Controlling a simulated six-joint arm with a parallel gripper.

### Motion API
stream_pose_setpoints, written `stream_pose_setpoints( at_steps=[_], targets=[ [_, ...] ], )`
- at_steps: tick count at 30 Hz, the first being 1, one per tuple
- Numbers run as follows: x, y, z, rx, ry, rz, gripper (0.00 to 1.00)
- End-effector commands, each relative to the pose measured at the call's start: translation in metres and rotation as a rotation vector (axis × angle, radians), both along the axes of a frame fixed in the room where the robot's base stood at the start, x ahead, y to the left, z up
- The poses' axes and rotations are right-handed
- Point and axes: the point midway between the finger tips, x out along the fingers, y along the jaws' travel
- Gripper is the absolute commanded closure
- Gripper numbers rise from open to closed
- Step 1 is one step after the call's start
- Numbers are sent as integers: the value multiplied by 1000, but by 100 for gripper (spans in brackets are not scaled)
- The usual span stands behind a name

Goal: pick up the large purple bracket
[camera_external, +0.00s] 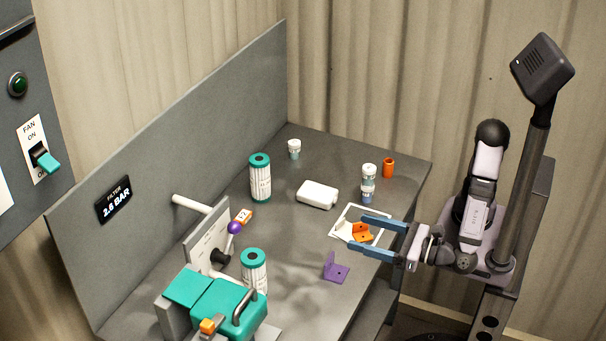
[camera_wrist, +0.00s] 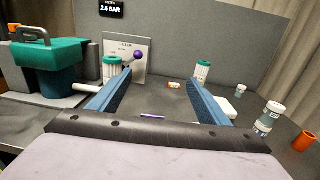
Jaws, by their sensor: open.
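The purple bracket (camera_external: 335,268) is a small L-shaped piece standing on the grey bench near its front edge. In the wrist view only a thin purple strip (camera_wrist: 152,116) shows above the dark palm edge; the rest is hidden. My gripper (camera_external: 363,234) is open with two long blue fingers, and nothing is seen held in it. In the external view its fingers overlap the white sheet, to the right of and above the purple bracket in the picture. In the wrist view the open fingers (camera_wrist: 160,75) point toward the filter panel.
An orange bracket (camera_external: 361,235) lies on a white sheet (camera_external: 343,232), seen between my fingers. A white block (camera_external: 317,195), a labelled jar (camera_external: 368,184), an orange cup (camera_external: 388,167) and teal-capped cylinders (camera_external: 260,178) stand around. The teal-lidded unit (camera_external: 228,306) and purple-knobbed lever (camera_external: 234,228) are left.

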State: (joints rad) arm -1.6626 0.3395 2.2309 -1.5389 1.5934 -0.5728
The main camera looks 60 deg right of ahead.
Motion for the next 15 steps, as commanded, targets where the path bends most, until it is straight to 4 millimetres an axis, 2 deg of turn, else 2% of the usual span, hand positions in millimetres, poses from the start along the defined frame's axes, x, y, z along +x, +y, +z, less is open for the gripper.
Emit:
stream_pose_setpoints(
  at_steps=[1, 9, 15],
  targets=[
    [0, 0, -18, -12, -1, -1, 29],
    [0, -1, -101, -9, 1, -2, 29],
    [0, -1, -133, -2, 1, -3, 29]
  ],
)
